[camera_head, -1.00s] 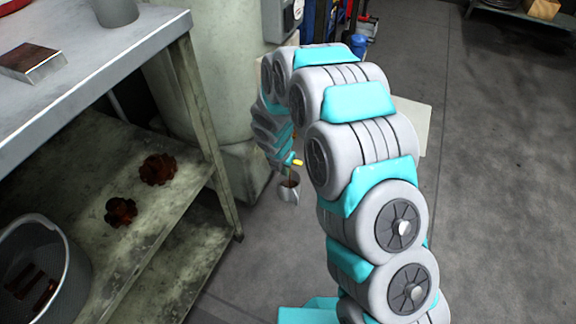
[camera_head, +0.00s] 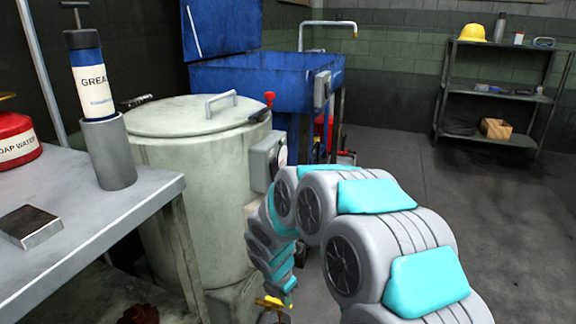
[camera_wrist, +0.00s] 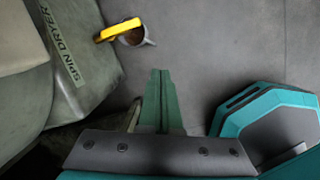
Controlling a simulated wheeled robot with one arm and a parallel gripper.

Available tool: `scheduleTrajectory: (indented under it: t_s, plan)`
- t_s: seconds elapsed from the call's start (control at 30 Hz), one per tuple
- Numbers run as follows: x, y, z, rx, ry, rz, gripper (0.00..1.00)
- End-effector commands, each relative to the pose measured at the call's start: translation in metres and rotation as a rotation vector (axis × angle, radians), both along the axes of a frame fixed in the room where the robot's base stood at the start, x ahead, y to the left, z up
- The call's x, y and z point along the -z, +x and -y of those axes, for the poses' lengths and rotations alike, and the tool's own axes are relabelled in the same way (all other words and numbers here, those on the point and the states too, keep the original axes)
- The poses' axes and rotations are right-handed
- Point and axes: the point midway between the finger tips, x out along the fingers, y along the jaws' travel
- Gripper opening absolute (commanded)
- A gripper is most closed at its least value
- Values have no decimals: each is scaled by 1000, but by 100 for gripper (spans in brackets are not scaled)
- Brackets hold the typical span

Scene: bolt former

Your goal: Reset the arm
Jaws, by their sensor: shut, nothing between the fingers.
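My arm (camera_head: 345,225), grey with teal covers, reaches forward and bends down beside the spin dryer (camera_head: 195,170). In the wrist view my gripper (camera_wrist: 160,75) is shut, its two green fingers together with nothing between them. It hangs above the grey floor, to the right of the spin dryer, whose lettering (camera_wrist: 64,48) shows in the wrist view. In the head view the fingers are hard to make out at the bottom, near a yellow piece (camera_head: 270,302).
A small grey cup (camera_wrist: 147,42) with a yellow piece (camera_wrist: 118,30) across it is beyond the fingertips. A metal bench (camera_head: 90,235) holds a grease tube (camera_head: 90,85) and a red can (camera_head: 15,140). A blue washer tank (camera_head: 255,95) stands behind the dryer. Floor at right is clear.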

Motion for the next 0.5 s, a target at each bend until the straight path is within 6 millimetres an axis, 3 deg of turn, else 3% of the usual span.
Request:
scheduleTrajectory:
  t_s: [0.03, 0.2, 0.5]
  plan:
    - [-21, -9, 15, 101, 14, 5, 0]
    - [-70, -50, 61, 480, 51, 7, 0]
    - [-138, -143, 126, 1146, 95, 9, 0]
